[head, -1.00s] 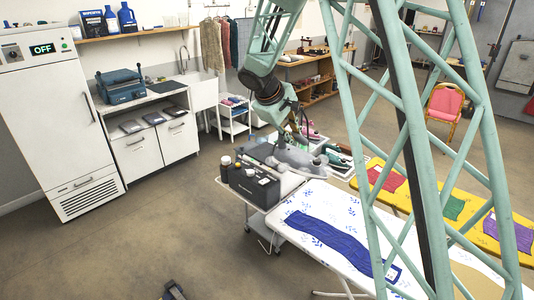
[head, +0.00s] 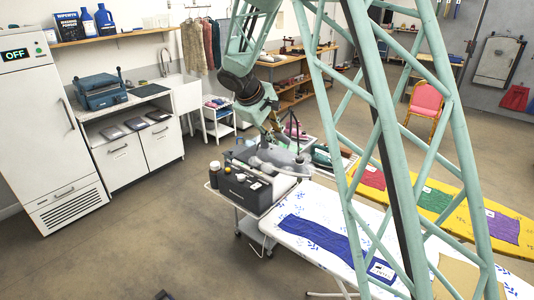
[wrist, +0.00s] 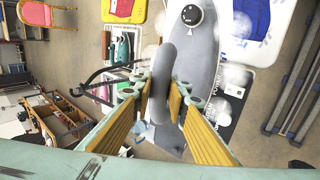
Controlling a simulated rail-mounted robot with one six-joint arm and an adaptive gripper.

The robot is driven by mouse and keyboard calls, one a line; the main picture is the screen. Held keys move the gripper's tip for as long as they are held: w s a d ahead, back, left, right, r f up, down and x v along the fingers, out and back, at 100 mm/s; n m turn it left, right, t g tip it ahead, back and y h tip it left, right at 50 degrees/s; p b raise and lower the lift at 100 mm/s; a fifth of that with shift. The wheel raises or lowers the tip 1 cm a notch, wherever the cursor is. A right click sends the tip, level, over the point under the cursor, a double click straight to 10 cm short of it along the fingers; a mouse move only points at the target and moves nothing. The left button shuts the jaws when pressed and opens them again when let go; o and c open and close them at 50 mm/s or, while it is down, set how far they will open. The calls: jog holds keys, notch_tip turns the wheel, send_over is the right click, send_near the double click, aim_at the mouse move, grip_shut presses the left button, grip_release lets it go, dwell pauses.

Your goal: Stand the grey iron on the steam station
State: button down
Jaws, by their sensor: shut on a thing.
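The grey iron (head: 272,157) is in my gripper (head: 277,137), at the top of the dark steam station (head: 240,190). In the wrist view the grey iron (wrist: 196,55) has a black dial, and its curved handle passes between the yellow pads of my gripper (wrist: 161,92), which is shut on it. The labelled dark face of the steam station (wrist: 220,112) shows beside and below the iron. The iron lies roughly level. I cannot tell whether it touches the station. The far part of the station's top is hidden by the iron.
The white ironing board (head: 335,262) with a blue cloth (head: 322,238) lies right of the station. Small bottles and jars (head: 214,172) stand at its left. Other irons, one green (head: 322,155), are behind it. A yellow board (head: 437,203) is farther right.

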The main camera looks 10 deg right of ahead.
jog(key=shift+w, duration=0.2)
jog(key=w+a+f+p, duration=0.1)
jog(key=w+a, duration=0.4)
jog(key=w, duration=1)
jog(key=shift+f+p, duration=0.15)
jog(key=shift+p, duration=0.6)
jog(key=shift+f, duration=0.1)
jog(key=shift+f, duration=1.75)
jog(key=c, duration=3)
grip_release()
jog(key=shift+f, duration=0.15)
jog(key=o, duration=0.5)
jog(key=shift+s+d, duration=0.1)
jog(key=shift+c, duration=0.2)
jog(key=shift+r, duration=0.25)
